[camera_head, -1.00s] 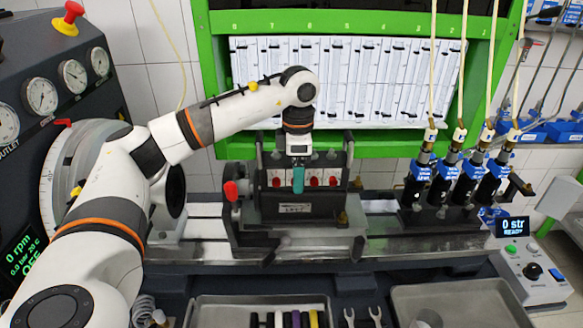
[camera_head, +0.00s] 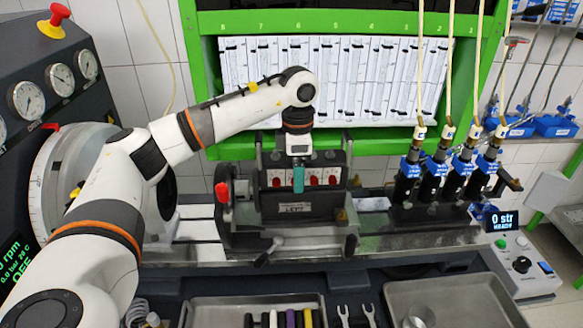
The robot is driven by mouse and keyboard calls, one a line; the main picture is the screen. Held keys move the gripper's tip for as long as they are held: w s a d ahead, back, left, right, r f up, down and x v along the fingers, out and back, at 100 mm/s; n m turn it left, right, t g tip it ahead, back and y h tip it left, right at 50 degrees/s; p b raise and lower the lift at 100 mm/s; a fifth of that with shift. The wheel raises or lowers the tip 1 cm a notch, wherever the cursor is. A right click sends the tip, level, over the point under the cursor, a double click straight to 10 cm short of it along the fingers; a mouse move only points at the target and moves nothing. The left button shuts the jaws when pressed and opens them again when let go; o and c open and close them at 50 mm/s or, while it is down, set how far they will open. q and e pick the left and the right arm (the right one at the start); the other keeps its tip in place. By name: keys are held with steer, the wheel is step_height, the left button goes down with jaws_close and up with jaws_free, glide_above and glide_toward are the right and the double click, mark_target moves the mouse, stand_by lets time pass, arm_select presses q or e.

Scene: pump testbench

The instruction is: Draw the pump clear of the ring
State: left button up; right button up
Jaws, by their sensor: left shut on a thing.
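The pump (camera_head: 330,203) is a dark block with a pale top face and several red caps, in the middle of the bench. My left gripper (camera_head: 298,182) reaches down onto its top from above, with a teal part at its tip, and is shut on it. The dark upright bracket that seems to carry the ring (camera_head: 236,206) stands just left of the pump, with a red knob on its outer side. The ring's opening is hidden, so whether the pump's end is inside it cannot be told. My right gripper is not in view.
A row of injectors (camera_head: 440,178) with blue bands stands right of the pump, with bare rail (camera_head: 375,222) between. Trays (camera_head: 450,292) lie in front. A large dial disc (camera_head: 60,185) stands at the left.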

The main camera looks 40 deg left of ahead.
arm_select(q)
steer(key=shift+d, duration=0.1)
steer(key=o, duration=2.1)
steer(key=shift+w+d, duration=0.1)
steer(key=shift+r, duration=0.1)
steer(key=shift+r, duration=0.25)
step_height(320, 180, up, 7)
steer(key=shift+f+b, duration=0.1)
steer(key=shift+b, duration=1.05)
steer(key=shift+r+p, duration=0.55)
steer(key=shift+r, duration=1.8)
